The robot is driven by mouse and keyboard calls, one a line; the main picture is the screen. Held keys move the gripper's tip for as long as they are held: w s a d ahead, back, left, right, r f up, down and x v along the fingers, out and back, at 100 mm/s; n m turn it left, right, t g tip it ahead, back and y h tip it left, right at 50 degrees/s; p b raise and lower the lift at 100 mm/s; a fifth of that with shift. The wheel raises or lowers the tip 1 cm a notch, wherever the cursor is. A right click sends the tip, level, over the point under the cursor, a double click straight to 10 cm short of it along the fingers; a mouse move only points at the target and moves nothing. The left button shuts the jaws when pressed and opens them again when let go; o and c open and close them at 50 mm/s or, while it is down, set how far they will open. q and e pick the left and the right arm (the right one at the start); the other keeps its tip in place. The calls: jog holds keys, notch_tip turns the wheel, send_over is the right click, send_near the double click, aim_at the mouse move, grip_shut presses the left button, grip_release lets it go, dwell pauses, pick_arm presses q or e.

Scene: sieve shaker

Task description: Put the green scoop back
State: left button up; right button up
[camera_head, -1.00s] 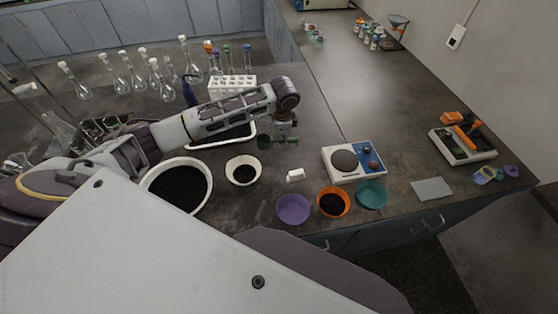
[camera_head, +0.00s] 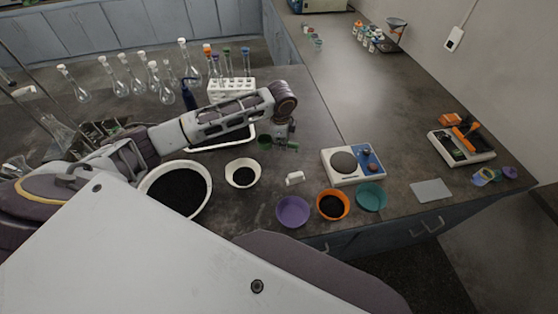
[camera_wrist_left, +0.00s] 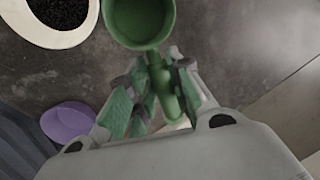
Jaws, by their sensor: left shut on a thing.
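The green scoop (camera_wrist_left: 140,20) is in my left gripper (camera_wrist_left: 160,95), which is shut on its handle in the left wrist view. The scoop's cup points away from the gripper and its bottom looks empty. In the head view the scoop (camera_head: 265,142) shows as a small green cup beside my left gripper (camera_head: 284,146), at the right end of the black tray with a white rim (camera_head: 252,138). It seems to be above the counter; I cannot tell how high. My right gripper is not in view.
A large white bowl of black grains (camera_head: 147,178), a smaller one (camera_head: 230,172), and purple (camera_head: 293,211), orange (camera_head: 346,204) and teal (camera_head: 371,196) bowls stand nearby. A balance (camera_head: 350,176) is to the right. Flasks and a test-tube rack (camera_head: 232,96) stand behind.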

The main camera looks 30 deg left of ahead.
pick_arm(q)
jog(key=shift+f, duration=2.9)
jog(key=shift+f, duration=0.1)
jog(key=shift+f+p, duration=0.4)
jog(key=shift+f, duration=1.35)
jog(key=shift+f, duration=0.1)
jog(key=o, duration=0.9)
notch_tip(320, 180, up, 12)
jog(key=s, duration=0.1)
jog(key=shift+s+d, duration=0.4)
